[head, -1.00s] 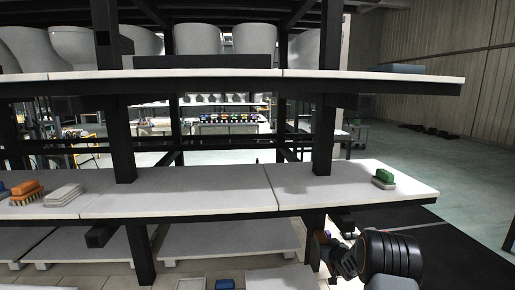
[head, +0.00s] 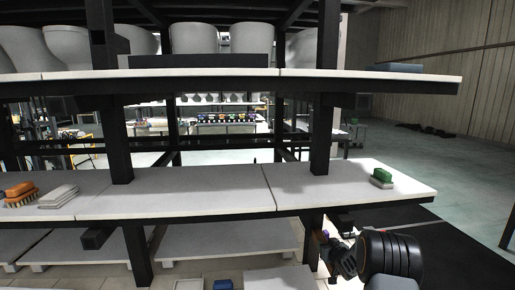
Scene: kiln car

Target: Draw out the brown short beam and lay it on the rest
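I cannot make out a beam that is clearly brown. A short dark beam end (head: 97,238) sticks out under the middle shelf at the left. Another dark beam end (head: 345,222) shows under the shelf's right part, just above my gripper. My gripper (head: 330,250) is low at the right, beside the dark post under the middle shelf. My wrist covers part of it, and its fingers are too small and dark to read. I see nothing clearly held. I cannot pick out the rest.
The middle shelf (head: 170,192) carries a green block (head: 382,176), an orange brush (head: 20,192) and pale stacked slabs (head: 58,196). White basins (head: 195,38) stand on the upper shelf (head: 200,74). Dark posts (head: 322,135) stand close by. Open floor (head: 450,175) lies at the right.

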